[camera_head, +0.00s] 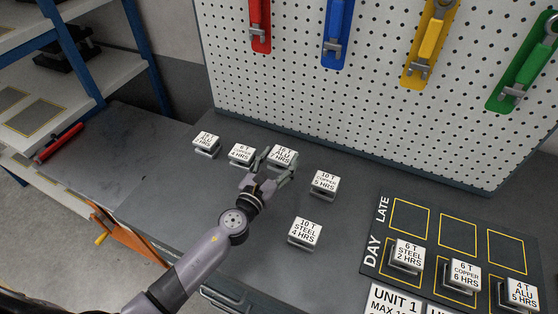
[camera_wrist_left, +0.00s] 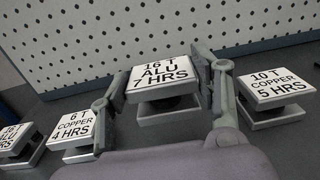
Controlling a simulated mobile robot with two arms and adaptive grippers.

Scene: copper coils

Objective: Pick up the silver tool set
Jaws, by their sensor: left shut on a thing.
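No item plainly labelled as a silver tool set shows; the loose pieces are small silver-grey blocks with white labelled tops. My left gripper (camera_head: 277,164) is shut on the block marked 16 T ALU 7 HRS (camera_head: 284,153), near the pegboard. In the left wrist view the fingers stand at both sides of this block (camera_wrist_left: 163,78), which is upright. The 6 T COPPER 4 HRS block (camera_head: 241,153) is close on its left, and the 10 T COPPER 5 HRS block (camera_head: 324,183) on its right. My right gripper is not in view.
Another block (camera_head: 206,144) stands far left and the 10 T STEEL 4 HRS block (camera_head: 305,232) nearer the front. A day/late board (camera_head: 374,258) with several blocks lies at right. The pegboard (camera_head: 380,110) with coloured clamps rises behind.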

